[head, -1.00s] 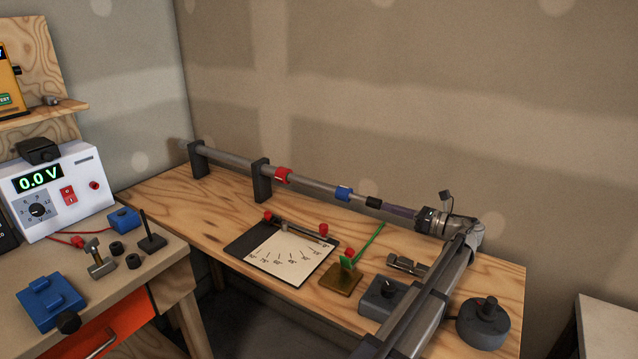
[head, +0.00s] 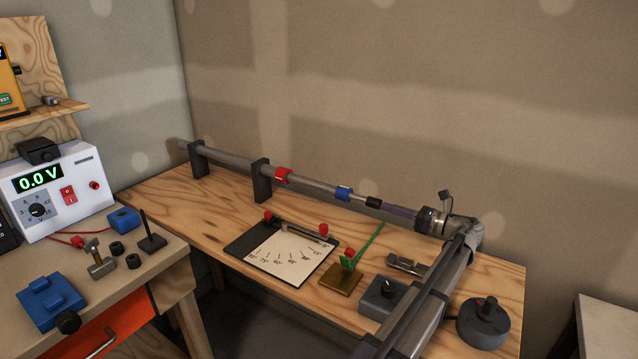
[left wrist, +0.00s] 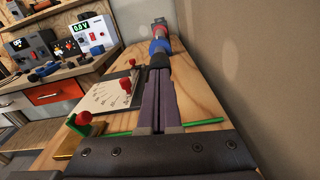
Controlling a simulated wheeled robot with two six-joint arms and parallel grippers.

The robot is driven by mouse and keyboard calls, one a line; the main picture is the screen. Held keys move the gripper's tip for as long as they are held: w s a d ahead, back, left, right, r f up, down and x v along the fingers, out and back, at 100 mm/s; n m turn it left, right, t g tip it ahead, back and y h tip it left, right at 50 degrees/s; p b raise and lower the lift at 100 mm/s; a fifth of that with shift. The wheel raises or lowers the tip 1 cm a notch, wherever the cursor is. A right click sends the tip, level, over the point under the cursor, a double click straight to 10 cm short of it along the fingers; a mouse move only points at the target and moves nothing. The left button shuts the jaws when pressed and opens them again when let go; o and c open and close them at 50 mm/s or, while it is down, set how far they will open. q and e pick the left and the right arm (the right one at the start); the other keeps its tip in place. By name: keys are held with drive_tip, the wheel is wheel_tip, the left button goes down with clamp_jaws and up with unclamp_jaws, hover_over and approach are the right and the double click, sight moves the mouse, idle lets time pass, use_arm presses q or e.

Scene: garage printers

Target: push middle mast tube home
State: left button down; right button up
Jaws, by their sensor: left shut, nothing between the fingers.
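The mast (head: 228,160) is a line of grey tubes lying level along the back of the wooden bench, held in two dark upright brackets. A red collar (head: 283,175) and a blue collar (head: 344,193) sit on it, and a black end piece (head: 373,202) is at its right end. My left gripper (head: 388,208) is shut and empty, in line with the mast, its tips at or very near the black end. The left wrist view shows the closed fingers (left wrist: 158,88) pointing at the black end (left wrist: 159,61), with the blue collar (left wrist: 160,46) beyond. Whether they touch is unclear.
A meter bench (head: 170,262) stands at left. The wall is close behind.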

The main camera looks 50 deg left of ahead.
sight(359, 201)
use_arm(q)
drive_tip(key=shift+x, duration=5.25)
idle(2.4)
drive_tip(key=shift+d, duration=0.15)
